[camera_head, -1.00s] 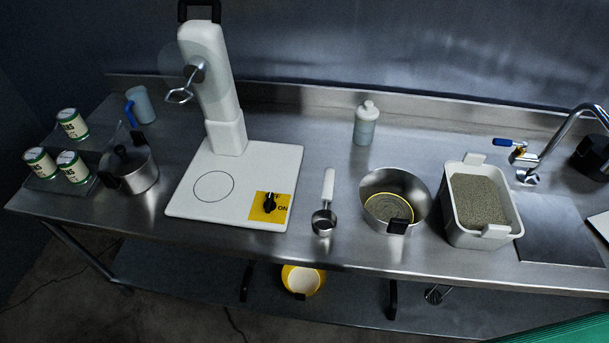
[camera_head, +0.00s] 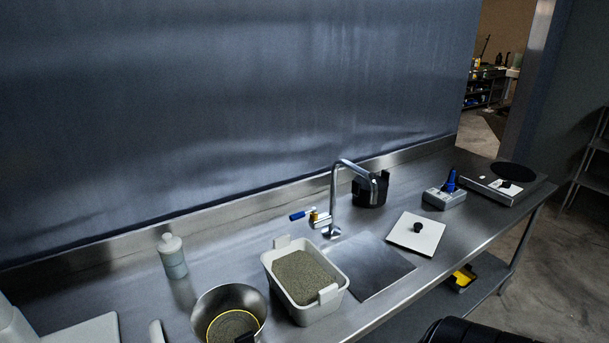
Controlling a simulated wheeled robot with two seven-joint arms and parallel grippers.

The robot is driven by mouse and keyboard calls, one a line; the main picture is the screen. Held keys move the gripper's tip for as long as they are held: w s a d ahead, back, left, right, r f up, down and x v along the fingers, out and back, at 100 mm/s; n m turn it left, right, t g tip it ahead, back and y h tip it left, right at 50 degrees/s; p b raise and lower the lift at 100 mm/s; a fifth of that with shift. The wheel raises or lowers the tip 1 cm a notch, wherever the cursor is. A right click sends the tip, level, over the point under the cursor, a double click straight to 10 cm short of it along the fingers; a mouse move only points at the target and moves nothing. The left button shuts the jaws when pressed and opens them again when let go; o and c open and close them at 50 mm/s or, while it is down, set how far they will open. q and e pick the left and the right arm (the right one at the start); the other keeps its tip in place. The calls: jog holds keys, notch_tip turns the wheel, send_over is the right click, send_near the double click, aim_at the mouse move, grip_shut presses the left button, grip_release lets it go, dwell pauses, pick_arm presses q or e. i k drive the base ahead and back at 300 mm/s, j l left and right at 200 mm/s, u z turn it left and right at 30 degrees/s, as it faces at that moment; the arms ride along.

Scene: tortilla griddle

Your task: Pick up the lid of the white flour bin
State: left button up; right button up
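The white flour bin (camera_head: 310,313) stands on the steel counter, uncovered and filled with a grey-brown grainy mass. A flat white square lid (camera_head: 405,239) with a black knob (camera_head: 418,227) lies on the counter to the right of the bin, past a flat steel panel. The lid lies apart from the bin. Neither of my grippers shows in the head view, so nothing can be told of their state.
A tap (camera_head: 338,195) with a blue lever stands behind the steel panel (camera_head: 372,268). A black container (camera_head: 370,189), a grey block with a blue top (camera_head: 444,197) and a flat hot plate (camera_head: 497,182) sit farther right. A steel bowl (camera_head: 205,308) and a bottle (camera_head: 173,259) are left of the bin.

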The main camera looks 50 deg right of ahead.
aim_at(422, 235)
jog(key=z, duration=2.35)
jog(key=u, duration=0.25)
jog(key=i+l+u, duration=0.4)
jog(key=l, duration=0.15)
jog(key=l+u, duration=0.25)
jog(key=i+l+u, duration=0.2)
jog(key=l, duration=0.15)
jog(key=k, duration=0.05)
